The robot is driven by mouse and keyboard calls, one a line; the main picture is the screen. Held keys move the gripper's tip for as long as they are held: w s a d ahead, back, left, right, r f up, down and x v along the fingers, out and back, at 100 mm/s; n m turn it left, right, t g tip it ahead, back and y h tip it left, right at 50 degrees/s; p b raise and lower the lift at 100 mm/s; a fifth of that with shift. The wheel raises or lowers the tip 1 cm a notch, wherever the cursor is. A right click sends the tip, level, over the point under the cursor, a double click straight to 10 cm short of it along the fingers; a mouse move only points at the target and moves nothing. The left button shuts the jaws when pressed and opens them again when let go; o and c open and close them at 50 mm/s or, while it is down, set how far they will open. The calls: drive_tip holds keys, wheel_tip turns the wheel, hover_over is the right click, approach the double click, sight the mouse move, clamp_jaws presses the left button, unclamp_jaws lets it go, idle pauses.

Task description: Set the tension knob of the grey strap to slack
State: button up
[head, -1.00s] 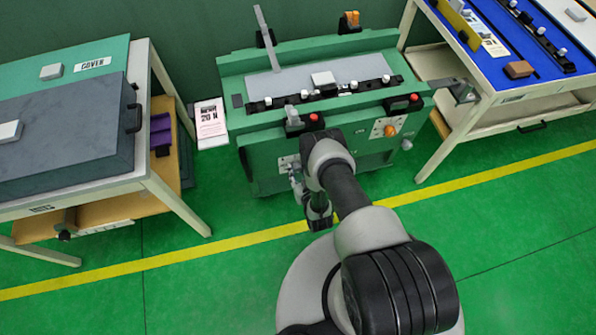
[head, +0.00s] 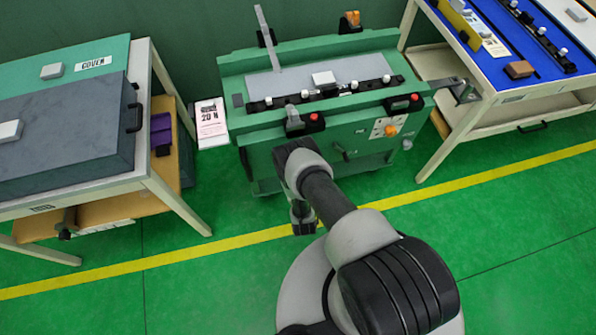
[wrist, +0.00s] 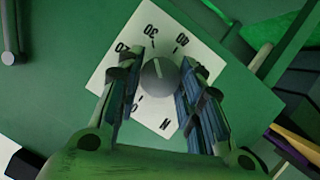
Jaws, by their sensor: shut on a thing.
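In the wrist view, a round grey knob (wrist: 158,77) sits on a white dial plate (wrist: 128,32) with numbers such as 30 and 40 and an N. A pale pointer line on the knob points to the numbered side, roughly between 30 and 40. My gripper (wrist: 160,73) is shut on the knob, one finger on each side. In the head view, this knob and my fingers are hidden behind my arm. A grey strap (head: 268,40) stands up at the back left of the green machine (head: 240,70).
An orange knob (head: 391,131) on a white plate is further right on the machine front. A small lever (head: 343,153) is between. A card reading 20 N (head: 211,122) is at the machine's left. Tables stand on both sides; the green floor in front is open.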

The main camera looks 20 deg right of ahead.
drive_tip(key=n+h, duration=0.2)
drive_tip(key=n, duration=0.1)
drive_tip(key=shift+w+a+t, duration=0.1)
drive_tip(key=shift+a+t, duration=0.05)
drive_tip(key=shift+t, duration=0.25)
drive_tip(key=shift+n, duration=0.4)
drive_tip(key=o, duration=1.1)
drive_tip(key=shift+c, duration=0.2)
drive_tip(key=v, duration=1.2)
drive_tip(key=shift+a+f, duration=0.1)
drive_tip(key=shift+f, duration=0.05)
